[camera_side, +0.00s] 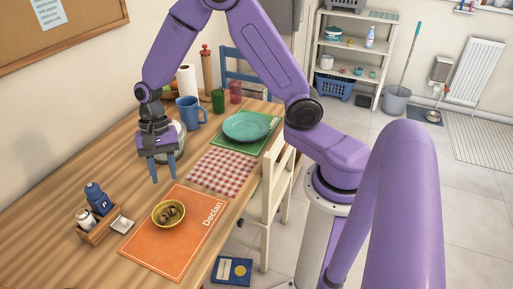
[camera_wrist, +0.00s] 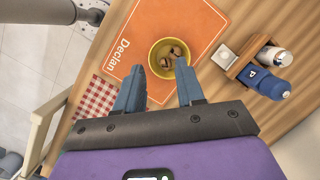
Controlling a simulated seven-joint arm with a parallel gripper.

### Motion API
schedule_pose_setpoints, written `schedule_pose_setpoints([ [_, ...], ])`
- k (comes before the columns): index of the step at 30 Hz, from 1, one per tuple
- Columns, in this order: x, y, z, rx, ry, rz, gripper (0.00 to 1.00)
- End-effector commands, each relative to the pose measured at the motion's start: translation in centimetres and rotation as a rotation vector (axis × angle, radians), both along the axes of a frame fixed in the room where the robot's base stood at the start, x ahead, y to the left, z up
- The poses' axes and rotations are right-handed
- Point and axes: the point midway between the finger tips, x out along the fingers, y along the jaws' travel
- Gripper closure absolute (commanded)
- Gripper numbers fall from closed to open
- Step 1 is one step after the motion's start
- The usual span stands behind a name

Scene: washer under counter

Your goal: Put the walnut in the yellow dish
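The yellow dish (camera_side: 157,220) sits on an orange placemat marked "Declan". Brown nut-like lumps (camera_side: 169,214) lie inside it; I take the walnut to be among them, but they are too small to tell apart. The dish (camera_wrist: 153,60) also shows in the wrist view just beyond my fingertips, with the brown lumps (camera_wrist: 171,54) in it. My gripper (camera_side: 163,181) points down above the table, behind the dish in the side view. In the wrist view my gripper (camera_wrist: 160,72) has its two blue fingers apart with nothing held between them.
The orange placemat (camera_side: 148,247) lies near the table's front edge. A wooden caddy (camera_side: 98,233) with a blue bottle and a white shaker stands left of it. A checked cloth (camera_side: 221,172), a teal plate (camera_side: 246,125) and a blue mug (camera_side: 189,113) are farther back. A cream chair (camera_side: 268,205) stands at the right edge.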

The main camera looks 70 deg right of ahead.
Motion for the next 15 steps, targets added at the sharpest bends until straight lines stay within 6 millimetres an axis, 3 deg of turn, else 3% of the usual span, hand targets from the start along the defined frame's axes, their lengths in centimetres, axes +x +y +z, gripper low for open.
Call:
schedule_pose_setpoints([
  [1, -1.7, 0.5, 1.3, 0.002, -0.027, 0.116, 0.62],
  [7, -8.5, 0.9, 5.2, 0.001, -0.117, 0.588, 0.62],
  [15, -17.3, -1.3, 8.7, -0.005, -0.232, 1.213, 0.62],
])
